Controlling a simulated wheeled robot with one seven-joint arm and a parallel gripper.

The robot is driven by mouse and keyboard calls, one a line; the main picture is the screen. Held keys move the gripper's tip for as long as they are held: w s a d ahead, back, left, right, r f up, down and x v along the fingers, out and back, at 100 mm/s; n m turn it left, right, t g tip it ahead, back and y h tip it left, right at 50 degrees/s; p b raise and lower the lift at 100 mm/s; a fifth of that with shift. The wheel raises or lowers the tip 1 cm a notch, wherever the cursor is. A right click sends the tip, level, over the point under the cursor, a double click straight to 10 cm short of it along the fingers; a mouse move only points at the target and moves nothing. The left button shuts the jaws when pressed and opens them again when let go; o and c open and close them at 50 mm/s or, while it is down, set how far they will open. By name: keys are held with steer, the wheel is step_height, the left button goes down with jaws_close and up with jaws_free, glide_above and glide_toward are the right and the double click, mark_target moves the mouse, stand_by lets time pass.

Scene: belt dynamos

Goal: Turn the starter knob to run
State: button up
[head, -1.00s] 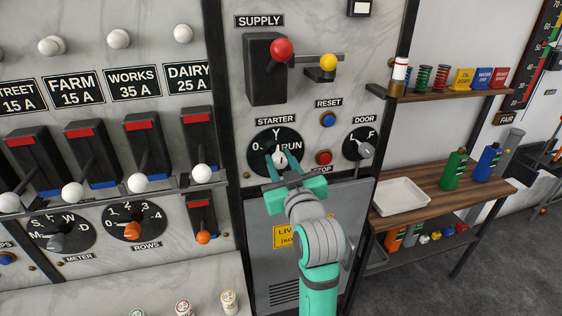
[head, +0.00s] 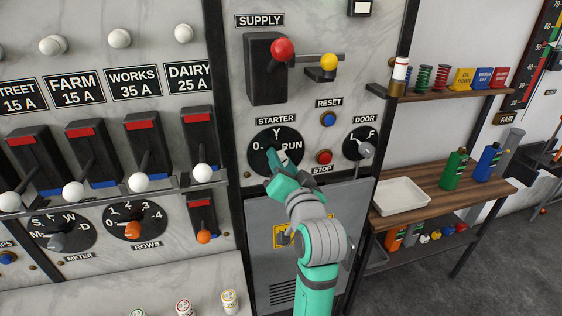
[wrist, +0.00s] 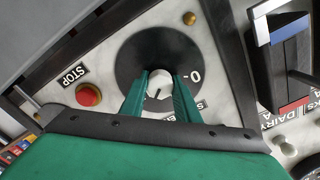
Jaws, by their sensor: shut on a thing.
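The starter dial is a black disc (head: 258,140) marked 0, Y and RUN, under the STARTER label (head: 276,120). Its pale round knob (wrist: 159,83) sits in the middle of the disc. My gripper (wrist: 160,95) is shut on the knob, one green finger on each side. A short dark mark on the knob points down in the wrist view, away from the 0 (wrist: 195,77). In the head view my gripper (head: 283,160) is tilted in front of the dial and hides most of the knob. The RUN lettering (head: 291,145) shows just above right of the fingers.
The red stop button (head: 324,157) and blue reset button (head: 328,119) are close on the right. The door knob (head: 365,150) is farther right. The supply lever with its red ball (head: 282,49) is above. A shelf with a white tray (head: 400,196) stands at right.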

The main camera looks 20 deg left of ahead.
steer(key=shift+d+m, duration=0.1)
steer(key=shift+m, duration=0.5)
steer(key=o, duration=1.1)
steer(key=shift+c, duration=0.2)
steer(key=v, duration=1)
steer(key=shift+s+d, duration=0.25)
steer(key=shift+s, duration=0.1)
